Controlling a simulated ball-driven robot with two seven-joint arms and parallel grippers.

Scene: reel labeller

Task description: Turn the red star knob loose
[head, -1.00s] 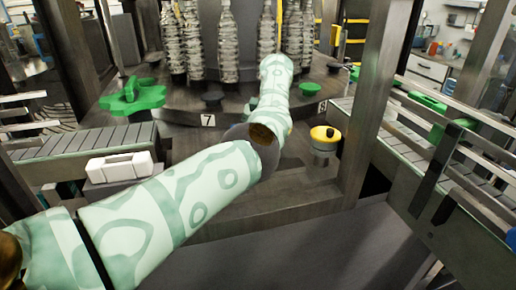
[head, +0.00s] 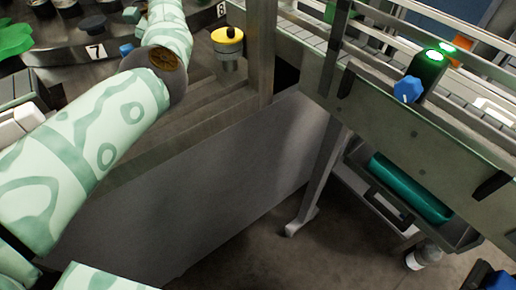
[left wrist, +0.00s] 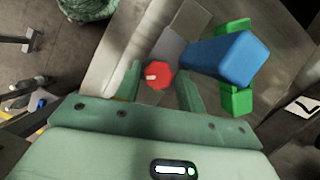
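The red star knob (left wrist: 159,75), with a pale mark on its face, shows in the left wrist view. It lies between the two green fingers of my left gripper (left wrist: 161,82). The fingers are apart, with gaps on both sides of the knob. How deep the knob sits between them I cannot tell. In the head view my left arm reaches in from the left, but its gripper is out of sight and the red knob is not seen. My right gripper is in neither view.
A blue block (left wrist: 228,57) with green parts stands close right of the gripper in the left wrist view. In the head view a yellow-topped post (head: 228,45), a metal upright (head: 262,50) and a conveyor rail (head: 420,120) with a blue knob (head: 407,90) stand around.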

